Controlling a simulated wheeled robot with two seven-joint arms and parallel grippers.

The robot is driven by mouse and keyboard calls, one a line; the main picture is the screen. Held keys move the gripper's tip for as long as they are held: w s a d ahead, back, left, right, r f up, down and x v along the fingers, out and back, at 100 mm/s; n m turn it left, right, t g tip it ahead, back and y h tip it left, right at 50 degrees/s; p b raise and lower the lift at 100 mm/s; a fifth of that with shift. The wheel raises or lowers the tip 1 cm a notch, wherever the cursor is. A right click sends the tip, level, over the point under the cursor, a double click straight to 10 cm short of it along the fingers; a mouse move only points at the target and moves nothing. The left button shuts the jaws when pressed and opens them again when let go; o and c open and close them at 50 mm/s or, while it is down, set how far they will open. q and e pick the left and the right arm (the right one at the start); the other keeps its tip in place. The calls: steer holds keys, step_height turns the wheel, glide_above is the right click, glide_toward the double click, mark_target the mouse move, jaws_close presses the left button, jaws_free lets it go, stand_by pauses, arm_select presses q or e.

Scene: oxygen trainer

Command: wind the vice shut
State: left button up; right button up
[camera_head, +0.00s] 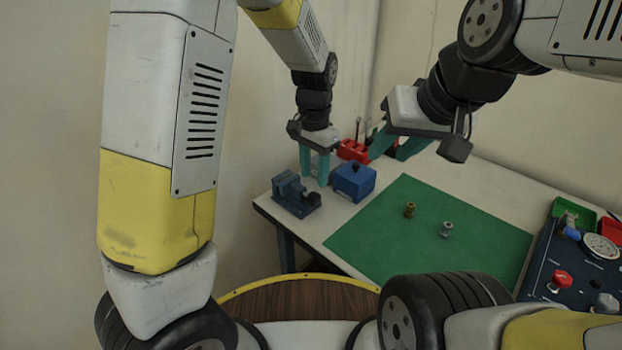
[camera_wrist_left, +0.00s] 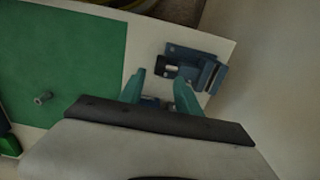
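The blue vice (camera_head: 291,190) stands at the near left corner of the table, its dark handle end toward the right. It also shows in the left wrist view (camera_wrist_left: 185,57), just beyond the fingertips. My left gripper (camera_head: 314,175) has teal fingers pointing down, apart and empty, above and behind the vice, between it and a blue box (camera_head: 353,184). In the left wrist view the fingers (camera_wrist_left: 159,84) are spread with no object held. My right gripper (camera_head: 397,147) is raised over the back of the table, fingers apart and seemingly empty.
The blue box has a dark knob on top. A green mat (camera_head: 430,240) carries a brass fitting (camera_head: 409,210) and a grey fitting (camera_head: 446,229). A red holder (camera_head: 352,151) stands at the back. A gauge panel (camera_head: 585,265) and green tray (camera_head: 573,214) are at right.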

mark_target(314, 193)
arm_select(q)
step_height(314, 193, down, 7)
steer(key=shift+f, duration=0.2)
stand_by(0.3)
jaws_close()
